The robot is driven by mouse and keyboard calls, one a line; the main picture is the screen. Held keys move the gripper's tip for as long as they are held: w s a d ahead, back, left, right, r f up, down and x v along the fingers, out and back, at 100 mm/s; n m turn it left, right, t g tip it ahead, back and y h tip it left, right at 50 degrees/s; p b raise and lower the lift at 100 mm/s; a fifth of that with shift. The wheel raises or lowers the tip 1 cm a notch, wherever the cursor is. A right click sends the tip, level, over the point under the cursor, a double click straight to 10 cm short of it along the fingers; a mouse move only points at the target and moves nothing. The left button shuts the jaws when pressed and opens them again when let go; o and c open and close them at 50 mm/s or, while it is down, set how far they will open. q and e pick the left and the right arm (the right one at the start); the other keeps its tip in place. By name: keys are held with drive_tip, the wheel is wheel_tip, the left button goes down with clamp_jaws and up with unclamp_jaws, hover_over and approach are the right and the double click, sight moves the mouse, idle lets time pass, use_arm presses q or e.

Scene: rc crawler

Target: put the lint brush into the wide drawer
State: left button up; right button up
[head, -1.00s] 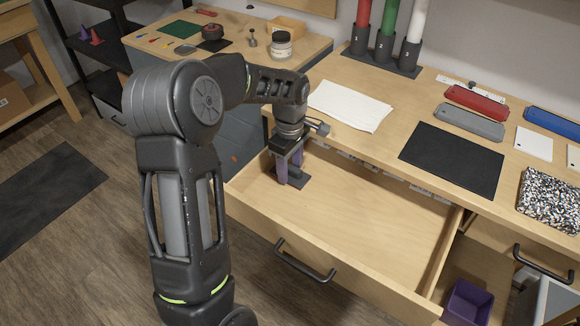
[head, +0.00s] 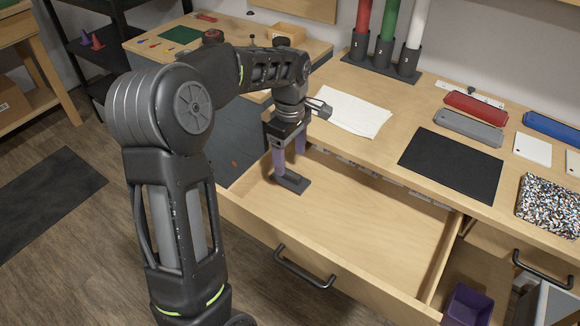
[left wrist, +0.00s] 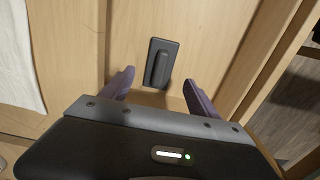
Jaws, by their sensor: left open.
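The lint brush (head: 292,183), a dark grey flat piece with a raised handle, lies on the floor of the open wide drawer (head: 370,222), near its left end. It also shows in the left wrist view (left wrist: 161,62), lying on bare wood just beyond the fingertips. My left gripper (head: 290,163) is open above the brush, its purple fingers spread to either side. In the left wrist view my left gripper (left wrist: 159,78) has nothing between its fingers. My right gripper is not in view.
The rest of the drawer is empty. The workbench above holds a white cloth (head: 348,112), a black mat (head: 451,165), and red (head: 475,107) and grey (head: 468,128) cases. A purple bin (head: 468,303) stands below at right.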

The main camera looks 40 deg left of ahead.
sight(290, 172)
use_arm(q)
wheel_tip(290, 172, up, 6)
drive_tip(key=shift+f, duration=0.1)
